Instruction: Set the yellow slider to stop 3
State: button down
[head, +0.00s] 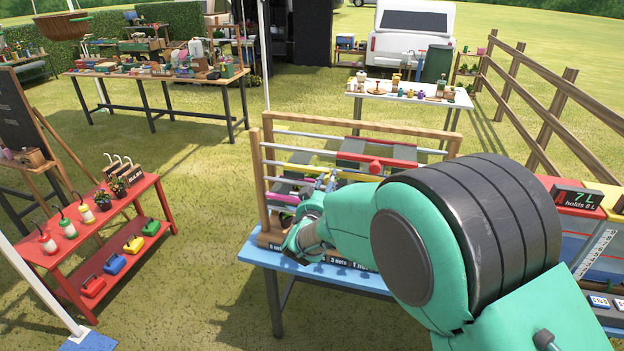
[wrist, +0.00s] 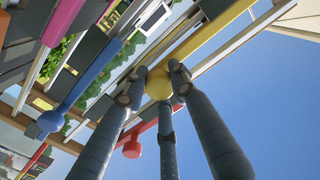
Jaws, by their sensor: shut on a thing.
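A wooden frame (head: 267,180) with several horizontal rails stands on a blue table (head: 262,252). The yellow slider (head: 292,167) is a yellow bar on one rail, left of my gripper in the head view. In the wrist view the yellow bar (wrist: 215,30) runs to the upper right, with a round yellow knob (wrist: 158,84) at its lower end. My gripper (head: 326,182) is at the frame's front. In the wrist view its fingers (wrist: 160,80) are closed around the yellow knob. My arm hides much of the frame's right part, and I cannot read the slider's stop.
A red slider knob (head: 375,167) sits right of my gripper; it also shows in the wrist view (wrist: 132,150). A blue knob (wrist: 50,121) is nearby. Number labels (head: 340,260) line the table's front edge. A red shelf (head: 145,190) stands left, with open grass between.

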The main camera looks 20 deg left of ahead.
jog(key=d, duration=0.9)
jog(key=shift+d+f+b, duration=0.1)
jog(key=shift+d+b, duration=0.1)
jog(key=shift+b, duration=0.15)
jog(key=c, duration=1.4)
grip_release()
jog(key=shift+o, duration=0.2)
jog(key=shift+s, duration=0.15)
send_near(360, 179)
jog(key=s, duration=0.5)
jog(key=shift+s, duration=0.35)
